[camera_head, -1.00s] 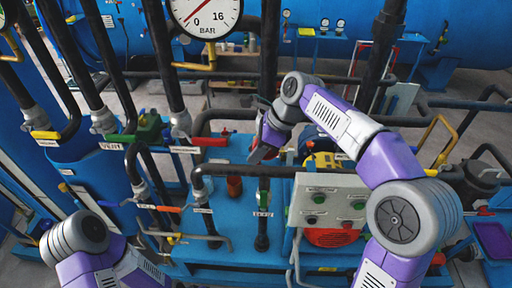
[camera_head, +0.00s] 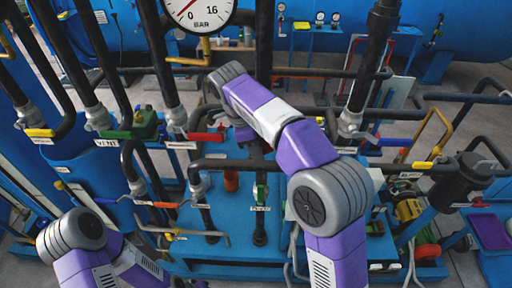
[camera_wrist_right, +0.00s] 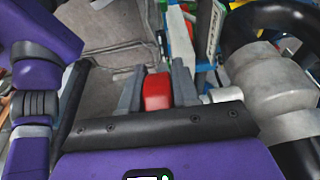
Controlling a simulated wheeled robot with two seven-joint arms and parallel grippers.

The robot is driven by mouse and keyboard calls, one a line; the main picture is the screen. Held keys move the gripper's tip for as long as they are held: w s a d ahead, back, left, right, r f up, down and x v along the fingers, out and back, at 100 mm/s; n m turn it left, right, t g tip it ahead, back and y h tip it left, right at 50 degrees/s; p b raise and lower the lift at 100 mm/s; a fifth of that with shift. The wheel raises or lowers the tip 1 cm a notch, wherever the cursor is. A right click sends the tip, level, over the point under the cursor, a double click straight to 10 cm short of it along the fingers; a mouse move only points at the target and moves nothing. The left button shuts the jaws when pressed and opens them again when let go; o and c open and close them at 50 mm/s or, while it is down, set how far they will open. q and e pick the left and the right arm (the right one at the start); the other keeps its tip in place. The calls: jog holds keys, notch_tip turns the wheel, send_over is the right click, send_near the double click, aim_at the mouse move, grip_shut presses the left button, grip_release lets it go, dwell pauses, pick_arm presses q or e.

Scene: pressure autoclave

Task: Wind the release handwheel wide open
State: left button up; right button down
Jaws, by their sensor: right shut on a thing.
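My right gripper (camera_wrist_right: 157,84) has its two grey fingers on either side of a red handle part (camera_wrist_right: 157,93) in the right wrist view, shut on it. In the head view my right forearm reaches up and left and hides most of the gripper. A red lever handle (camera_head: 206,136) on a pipe valve shows just left of the wrist there; the gripped part seems to be its end. I cannot make out a round handwheel at the gripper. My left arm is at the lower left, its gripper out of frame.
A green valve handle (camera_head: 131,132) by the VENT label and a yellow handle (camera_head: 40,133) are to the left. The pressure gauge (camera_head: 204,10) hangs at the top. Black pipes (camera_head: 262,45) crowd around my right forearm. A blue deck (camera_head: 232,225) lies below.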

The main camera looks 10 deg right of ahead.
jog(key=shift+d+h, duration=0.1)
jog(key=shift+h, duration=0.2)
jog(key=c, duration=0.9)
grip_release()
